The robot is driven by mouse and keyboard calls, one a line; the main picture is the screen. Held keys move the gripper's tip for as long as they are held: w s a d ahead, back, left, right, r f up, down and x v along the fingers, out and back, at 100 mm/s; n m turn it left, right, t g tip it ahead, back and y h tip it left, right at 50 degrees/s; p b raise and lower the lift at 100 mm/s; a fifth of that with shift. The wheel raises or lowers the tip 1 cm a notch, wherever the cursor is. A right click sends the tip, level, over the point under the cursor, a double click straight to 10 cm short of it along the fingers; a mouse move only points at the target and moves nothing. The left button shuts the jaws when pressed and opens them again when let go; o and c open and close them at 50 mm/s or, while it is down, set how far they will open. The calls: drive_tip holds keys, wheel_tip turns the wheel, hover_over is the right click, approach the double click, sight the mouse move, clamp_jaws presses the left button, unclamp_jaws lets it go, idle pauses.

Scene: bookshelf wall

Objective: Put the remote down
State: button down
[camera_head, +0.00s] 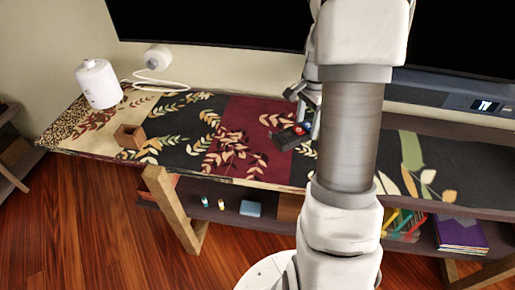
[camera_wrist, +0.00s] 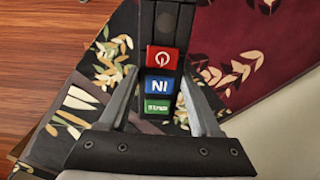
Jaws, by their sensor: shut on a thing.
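The remote (camera_head: 290,137) is black with colored buttons. In the head view it is at the end of my gripper (camera_head: 309,124), over the dark red part of the patterned shelf top (camera_head: 226,165). In the wrist view the remote (camera_wrist: 161,65) shows red, blue and green buttons and sits between the two fingers of my gripper (camera_wrist: 165,90). My gripper is shut on it. I cannot tell whether the remote touches the surface below. My arm hides part of the shelf top in the head view.
A small brown wooden box (camera_head: 129,137) stands on the left part of the top. A white canister (camera_head: 98,83) and a white corded device (camera_head: 158,58) are behind it. A dark screen (camera_head: 220,22) spans the back. The top between box and remote is clear.

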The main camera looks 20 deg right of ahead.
drive_tip(key=w+a+f, duration=0.2)
drive_tip(key=w+a+f+b, duration=0.1)
drive_tip(key=w+a+f, duration=0.1)
drive_tip(key=w+a, duration=0.1)
drive_tip(key=w+a+f+b, duration=0.1)
drive_tip(key=w+a+f, duration=0.2)
drive_tip(key=shift+w+a, duration=0.1)
drive_tip(key=shift+w, duration=0.05)
drive_tip(key=shift+f+b, duration=0.9)
drive_tip(key=shift+f, duration=1.05)
drive_tip(key=shift+f, duration=0.15)
drive_tip(key=shift+c, duration=0.5)
unclamp_jaws()
